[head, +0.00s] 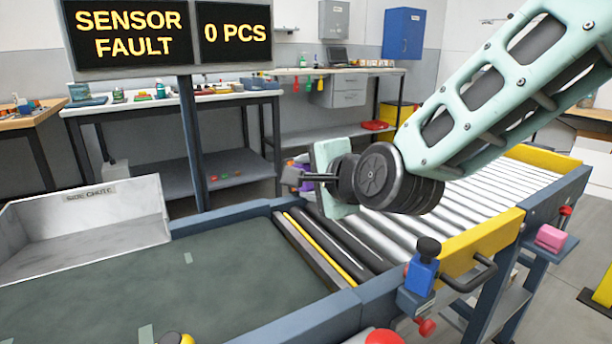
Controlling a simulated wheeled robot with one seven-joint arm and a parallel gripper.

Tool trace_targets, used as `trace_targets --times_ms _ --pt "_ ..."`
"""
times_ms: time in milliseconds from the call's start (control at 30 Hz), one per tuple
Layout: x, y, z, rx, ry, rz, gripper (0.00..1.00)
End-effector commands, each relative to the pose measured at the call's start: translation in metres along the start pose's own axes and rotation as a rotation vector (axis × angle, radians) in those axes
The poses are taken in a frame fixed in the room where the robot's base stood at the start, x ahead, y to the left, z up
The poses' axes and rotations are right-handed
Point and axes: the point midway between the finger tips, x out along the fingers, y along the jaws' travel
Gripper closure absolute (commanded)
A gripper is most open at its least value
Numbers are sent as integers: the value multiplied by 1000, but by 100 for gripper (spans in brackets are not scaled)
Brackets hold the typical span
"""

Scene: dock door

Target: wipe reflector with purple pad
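My gripper (293,178) is above the near end of the roller conveyor, at the end of my pale green arm. It is seen from the side, so I cannot tell whether its fingers are open or shut. A small purple patch (303,158) shows just behind it; I cannot tell whether this is a pad or whether the gripper touches it. A pink block (551,237) lies on a small blue shelf at the conveyor's right side. A blue sensor-like unit (422,272) with a black knob stands on the near rail. I cannot pick out the reflector.
The dark belt (230,285) is clear and meets the rollers (500,190). A side chute (90,222) is at left. A post carries a sign (170,35) reading "SENSOR FAULT" and "0 PCS". A yellow guard with a black handle (478,275) edges the rollers. Workbenches stand behind.

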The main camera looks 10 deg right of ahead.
Motion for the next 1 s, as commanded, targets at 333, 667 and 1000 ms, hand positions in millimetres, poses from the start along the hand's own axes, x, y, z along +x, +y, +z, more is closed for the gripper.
trace_targets --times_ms 333,667,1000 --pt "-15 -2 0 -2 0 -1 73" --pt "-30 0 0 -1 0 -1 73" --pt "-30 0 0 -1 0 -1 73"
